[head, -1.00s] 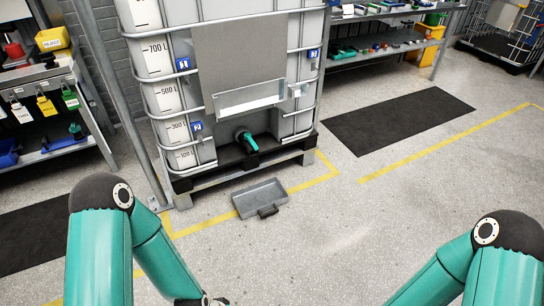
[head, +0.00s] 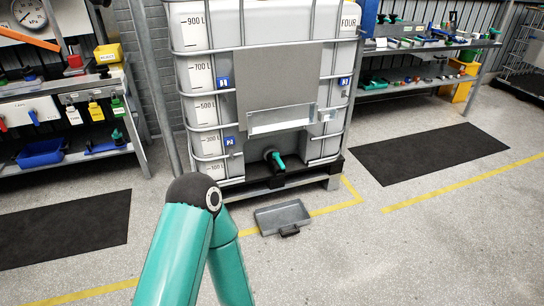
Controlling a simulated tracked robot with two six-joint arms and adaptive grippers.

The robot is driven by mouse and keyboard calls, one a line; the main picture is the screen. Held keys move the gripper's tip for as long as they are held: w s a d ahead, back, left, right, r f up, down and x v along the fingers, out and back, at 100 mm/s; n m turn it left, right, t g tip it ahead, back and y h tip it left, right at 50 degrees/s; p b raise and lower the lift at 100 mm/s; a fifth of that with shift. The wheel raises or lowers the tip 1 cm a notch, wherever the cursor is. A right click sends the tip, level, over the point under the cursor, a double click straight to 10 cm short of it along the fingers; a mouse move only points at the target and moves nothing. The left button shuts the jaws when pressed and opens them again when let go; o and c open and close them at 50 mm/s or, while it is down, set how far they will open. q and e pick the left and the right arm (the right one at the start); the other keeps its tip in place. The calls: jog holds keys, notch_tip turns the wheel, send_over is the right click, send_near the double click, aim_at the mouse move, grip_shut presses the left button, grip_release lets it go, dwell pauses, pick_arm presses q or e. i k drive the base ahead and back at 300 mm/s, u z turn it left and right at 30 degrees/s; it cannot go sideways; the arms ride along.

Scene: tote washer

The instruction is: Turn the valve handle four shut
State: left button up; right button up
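The tall white tote tank bears the sign FOUR (head: 348,20) at its upper right. Its valve has a teal handle (head: 279,161) on a dark body, low in the recess at the tank's front. The handle slants steeply downward; it is too small to tell how far open the valve is. No gripper touches the handle. My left arm stands at the lower left of the picture, and its gripper is out of view below. My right arm and gripper are out of view.
A grey drip tray (head: 283,217) lies on the floor in front of the tank's pallet (head: 333,178). Shelves with tools (head: 425,45) stand right, and a rack with coloured tags (head: 97,110) stands left. Dark mats (head: 430,153) flank the tank. The floor at front right is clear.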

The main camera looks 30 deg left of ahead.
aim_at(275, 155)
jog(key=u, duration=0.4)
jog(key=i, duration=1.6)
jog(key=u, duration=0.7)
jog(key=i, duration=0.5)
jog(key=z, duration=0.15)
jog(key=k, duration=0.7)
jog(key=u, duration=0.25)
jog(key=i, duration=0.9)
jog(key=z, duration=0.25)
